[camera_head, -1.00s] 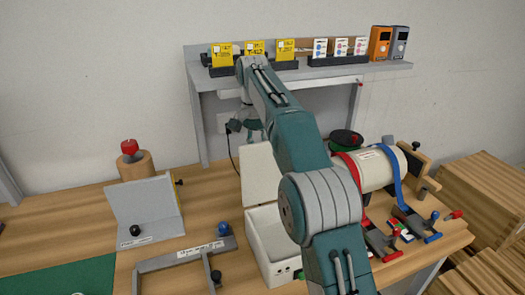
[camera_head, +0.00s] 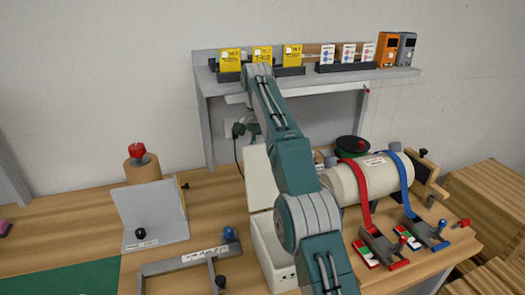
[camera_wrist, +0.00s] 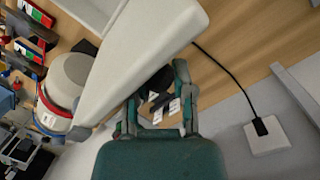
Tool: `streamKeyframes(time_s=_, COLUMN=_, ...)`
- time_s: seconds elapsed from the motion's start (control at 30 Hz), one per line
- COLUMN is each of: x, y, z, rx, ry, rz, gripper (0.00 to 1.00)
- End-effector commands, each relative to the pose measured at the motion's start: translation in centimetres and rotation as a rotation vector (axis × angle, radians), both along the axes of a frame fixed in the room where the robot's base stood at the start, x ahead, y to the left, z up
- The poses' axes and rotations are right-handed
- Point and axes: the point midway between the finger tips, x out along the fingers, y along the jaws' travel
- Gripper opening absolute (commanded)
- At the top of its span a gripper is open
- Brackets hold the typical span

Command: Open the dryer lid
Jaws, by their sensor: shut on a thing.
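The dryer is a small white box (camera_head: 268,248) on the wooden table, left of my arm in the head view. Its pale lid (camera_head: 257,178) stands up at the box's back edge, so the box is open on top. In the wrist view the lid is the large white slab (camera_wrist: 150,50) across the middle. The slab partly hides the fingertips.
A cream cylinder (camera_head: 345,184) with red and blue straps lies right of my arm. A grey angled stand (camera_head: 150,212) and a grey bracket (camera_head: 185,263) are at left. A shelf (camera_head: 305,75) with yellow cards stands behind. A cable hangs from a wall socket (camera_wrist: 264,135).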

Motion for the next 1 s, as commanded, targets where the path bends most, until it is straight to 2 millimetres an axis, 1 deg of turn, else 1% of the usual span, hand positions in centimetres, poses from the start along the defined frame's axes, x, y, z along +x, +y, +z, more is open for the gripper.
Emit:
streamKeyframes(time_s=0.03, x=0.01, y=0.57, z=0.08, rx=0.009, ry=-0.007, rz=0.01, gripper=0.0)
streamKeyframes(time_s=0.5, x=0.09, y=0.64, z=0.0, rx=0.009, ry=-0.009, rz=0.01, gripper=0.0)
streamKeyframes(time_s=0.53, x=0.1, y=0.65, z=0.0, rx=0.009, ry=-0.009, rz=0.01, gripper=0.45)
streamKeyframes(time_s=0.6, x=0.09, y=0.62, z=0.0, rx=0.007, ry=-0.009, rz=0.01, gripper=0.7)
streamKeyframes(time_s=1.0, x=0.13, y=-0.1, z=0.12, rx=0.007, ry=-0.005, rz=0.003, gripper=0.7)
